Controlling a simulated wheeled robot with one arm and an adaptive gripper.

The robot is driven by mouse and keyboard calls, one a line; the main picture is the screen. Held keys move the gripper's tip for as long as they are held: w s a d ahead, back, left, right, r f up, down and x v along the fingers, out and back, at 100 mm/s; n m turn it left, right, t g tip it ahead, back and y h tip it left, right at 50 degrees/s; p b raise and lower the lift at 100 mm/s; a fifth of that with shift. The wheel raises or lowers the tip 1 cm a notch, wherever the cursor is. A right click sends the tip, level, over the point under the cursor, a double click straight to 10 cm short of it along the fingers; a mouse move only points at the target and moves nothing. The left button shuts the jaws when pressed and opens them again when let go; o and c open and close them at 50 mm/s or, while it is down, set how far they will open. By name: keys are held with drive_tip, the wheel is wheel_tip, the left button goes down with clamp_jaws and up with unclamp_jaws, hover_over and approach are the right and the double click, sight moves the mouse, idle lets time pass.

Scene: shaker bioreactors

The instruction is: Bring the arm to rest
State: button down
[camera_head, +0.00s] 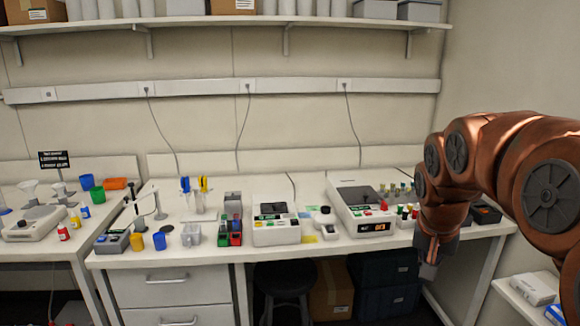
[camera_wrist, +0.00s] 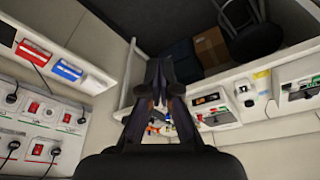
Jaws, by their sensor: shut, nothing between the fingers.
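My arm, copper-coloured with dark joint caps, reaches in from the right of the head view. My gripper (camera_head: 428,268) hangs from its end, pointing down, in front of the right part of the bench's front edge. In the wrist view my gripper (camera_wrist: 158,70) shows two dark fingers with their tips together. It is shut with nothing held. The bench and its devices lie behind and beside the fingers there. No contact with anything can be made out.
A white bench (camera_head: 180,262) carries several devices, among them a shaker unit (camera_head: 362,212) and a smaller white instrument (camera_head: 275,222). A black stool (camera_head: 285,280) and a cardboard box (camera_head: 331,290) stand underneath. A low white surface with boxes (camera_head: 533,289) is at the lower right.

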drive_tip(key=s+a+f+n+g, duration=0.1)
drive_tip(key=s+f, duration=0.3)
drive_tip(key=s, duration=0.5)
drive_tip(key=s+a+f+n+g+y, duration=0.1)
drive_tip(key=s+a+f, duration=0.3)
drive_tip(key=s, duration=0.5)
drive_tip(key=s+a+f+n+g, duration=0.2)
drive_tip(key=s+a+f+n, duration=0.1)
drive_tip(key=s, duration=0.7)
drive_tip(key=shift+a+f+n+y, duration=0.25)
drive_tip(key=shift+f+n+y, duration=0.05)
drive_tip(key=shift+f, duration=0.5)
